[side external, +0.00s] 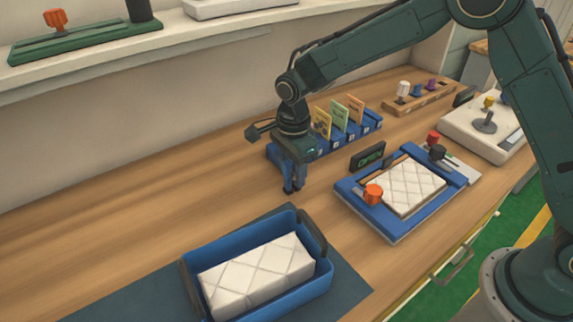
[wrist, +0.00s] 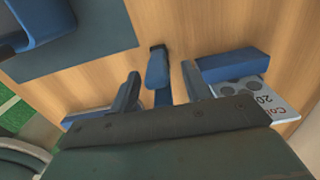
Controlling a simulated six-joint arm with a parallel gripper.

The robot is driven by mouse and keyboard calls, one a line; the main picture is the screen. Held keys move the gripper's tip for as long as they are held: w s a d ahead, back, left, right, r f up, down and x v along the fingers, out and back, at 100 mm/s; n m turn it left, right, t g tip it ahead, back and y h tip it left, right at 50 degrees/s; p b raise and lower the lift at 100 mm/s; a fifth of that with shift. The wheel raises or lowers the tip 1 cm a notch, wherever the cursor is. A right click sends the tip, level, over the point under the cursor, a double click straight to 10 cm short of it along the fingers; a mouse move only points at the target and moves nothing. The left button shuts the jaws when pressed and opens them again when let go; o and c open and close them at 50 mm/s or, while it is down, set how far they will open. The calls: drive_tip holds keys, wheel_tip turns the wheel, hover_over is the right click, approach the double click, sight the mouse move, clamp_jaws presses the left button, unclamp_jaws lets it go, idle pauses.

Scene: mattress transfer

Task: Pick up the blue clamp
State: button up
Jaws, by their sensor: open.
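The blue clamp (wrist: 158,70) shows in the wrist view as a narrow blue piece with a dark end, over the wooden table. It lies between the two fingers of my gripper (wrist: 162,80), with a visible gap on each side. My gripper's lower part hides the clamp's near end. In the side external view my gripper (side external: 292,182) points down low over the table, left of the blue fixture and behind the blue bin. There the clamp cannot be told apart from the fingers.
A blue bin (side external: 186,282) holding a white quilted block stands on a dark mat (side external: 345,285) in front. A blue fixture (side external: 398,231) with a white quilted pad and orange knob is at right. A blue card rack (side external: 312,152) stands close behind my gripper. The table's left is clear.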

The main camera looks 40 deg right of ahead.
clamp_jaws()
drive_tip(key=shift+r, duration=0.2)
wheel_tip(320, 180, up, 20)
drive_tip(key=shift+f, duration=0.15)
idle(0.6)
idle(0.4)
